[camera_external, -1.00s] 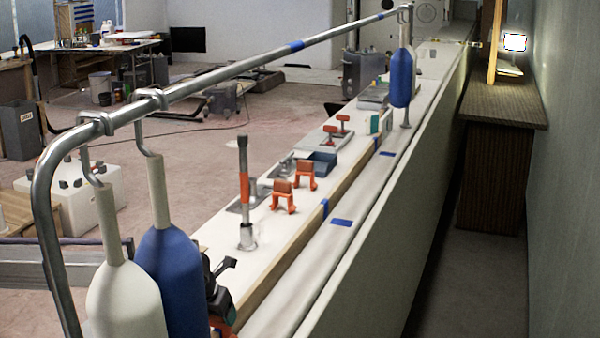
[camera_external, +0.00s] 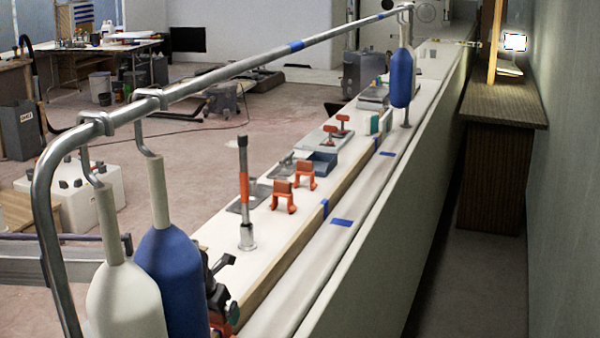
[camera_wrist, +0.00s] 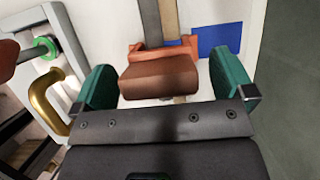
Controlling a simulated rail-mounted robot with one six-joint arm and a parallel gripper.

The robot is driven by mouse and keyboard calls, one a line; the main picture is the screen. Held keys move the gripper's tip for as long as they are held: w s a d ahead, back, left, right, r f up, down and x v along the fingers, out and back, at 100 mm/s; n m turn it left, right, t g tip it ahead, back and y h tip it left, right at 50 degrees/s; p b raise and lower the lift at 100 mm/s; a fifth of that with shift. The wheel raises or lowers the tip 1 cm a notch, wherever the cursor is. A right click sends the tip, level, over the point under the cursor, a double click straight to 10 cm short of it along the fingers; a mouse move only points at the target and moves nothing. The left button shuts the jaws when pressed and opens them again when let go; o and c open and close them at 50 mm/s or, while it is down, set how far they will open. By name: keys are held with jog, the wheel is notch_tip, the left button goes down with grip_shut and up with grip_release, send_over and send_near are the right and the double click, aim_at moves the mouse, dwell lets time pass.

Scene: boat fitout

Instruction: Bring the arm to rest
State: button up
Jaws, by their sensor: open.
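My gripper (camera_wrist: 163,82) is open in the wrist view, with its two green finger pads apart. An orange-brown clamp-like piece (camera_wrist: 160,75) shows between the pads. I cannot tell whether the pads touch it; no grip shows. In the external view a dark piece with green and red parts (camera_external: 220,290) is at the lower left, partly behind the blue fender (camera_external: 172,270). I cannot tell whether it is part of my gripper. Most of my arm is hidden or out of frame there.
A steel rail (camera_external: 230,78) with hanging fenders crosses the left. The long white bench (camera_external: 275,240) carries an upright post (camera_external: 244,195), orange clamps (camera_external: 283,195) and a blue tray (camera_external: 321,162). A gold handle (camera_wrist: 48,103) shows left of my gripper in the wrist view.

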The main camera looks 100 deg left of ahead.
jog(key=w+p+v, duration=0.1)
jog(key=p+v, duration=0.6)
jog(key=v, duration=0.2)
jog(key=s+d+n+h, duration=0.1)
jog(key=s+d+n, duration=0.5)
jog(key=s, duration=0.6)
jog(key=s+d+r+n+h+p, duration=0.1)
jog(key=s+d+n+h, duration=0.1)
jog(key=s+d+n, duration=0.5)
jog(key=s+d+n+g+h+p, duration=0.1)
jog(key=s+d+n, duration=0.6)
jog(key=s, duration=1.1)
jog(key=shift+s+d, duration=0.15)
jog(key=shift+d, duration=0.05)
jog(key=shift+r, duration=0.15)
